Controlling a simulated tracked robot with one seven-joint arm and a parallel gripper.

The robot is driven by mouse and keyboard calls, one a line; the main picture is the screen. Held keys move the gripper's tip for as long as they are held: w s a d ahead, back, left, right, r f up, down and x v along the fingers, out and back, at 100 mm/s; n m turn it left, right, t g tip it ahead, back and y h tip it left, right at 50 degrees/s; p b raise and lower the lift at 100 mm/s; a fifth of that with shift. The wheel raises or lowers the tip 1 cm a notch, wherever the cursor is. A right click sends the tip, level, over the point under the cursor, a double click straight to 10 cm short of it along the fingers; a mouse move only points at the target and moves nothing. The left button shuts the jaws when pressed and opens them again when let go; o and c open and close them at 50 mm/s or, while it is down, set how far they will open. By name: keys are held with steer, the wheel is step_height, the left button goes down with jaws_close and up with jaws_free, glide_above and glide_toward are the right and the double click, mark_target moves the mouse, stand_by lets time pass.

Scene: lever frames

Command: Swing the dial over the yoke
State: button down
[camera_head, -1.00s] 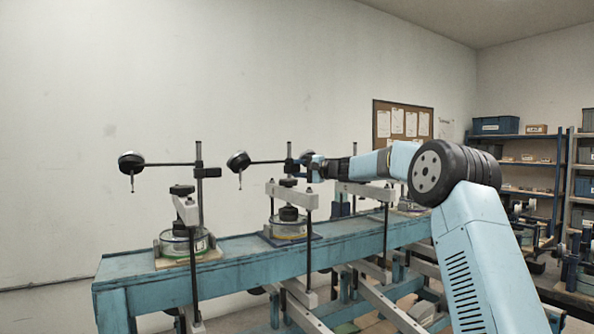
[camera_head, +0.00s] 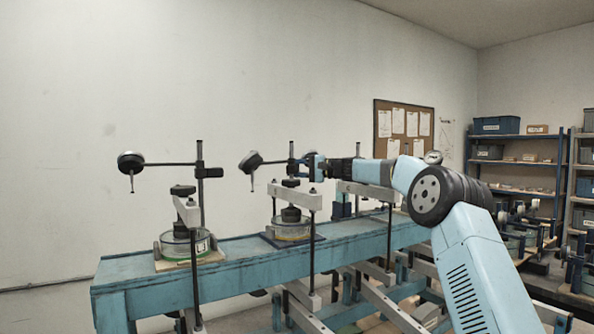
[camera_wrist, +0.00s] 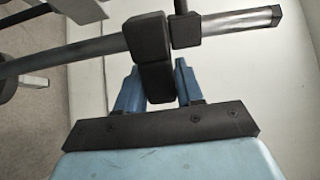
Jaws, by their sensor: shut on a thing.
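The dial (camera_head: 250,162) of the middle frame is a black round gauge with a thin stem pointing down, on a horizontal arm from an upright post (camera_head: 291,165). The grey yoke (camera_head: 294,196) spans two dark rods above a glass-like pot (camera_head: 291,228). In the head view the dial hangs left of the yoke and higher than it. My gripper (camera_head: 316,167) is beside the post at arm height. In the wrist view my gripper (camera_wrist: 158,88) is shut on a black block (camera_wrist: 152,50) on the dial arm's dark rod (camera_wrist: 80,52). The dial face is not visible.
A similar frame with its dial (camera_head: 131,162) stands at the left of the blue bench (camera_head: 240,252). Another gauge (camera_head: 433,157) shows behind my arm. Shelves (camera_head: 530,150) stand at the right, and a notice board (camera_head: 403,130) hangs on the wall.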

steer(key=c, duration=1)
jaws_free()
steer(key=shift+w+f, duration=0.1)
steer(key=shift+f, duration=0.25)
steer(key=shift+o, duration=1)
steer(key=shift+r, duration=0.15)
steer(key=shift+d, duration=0.1)
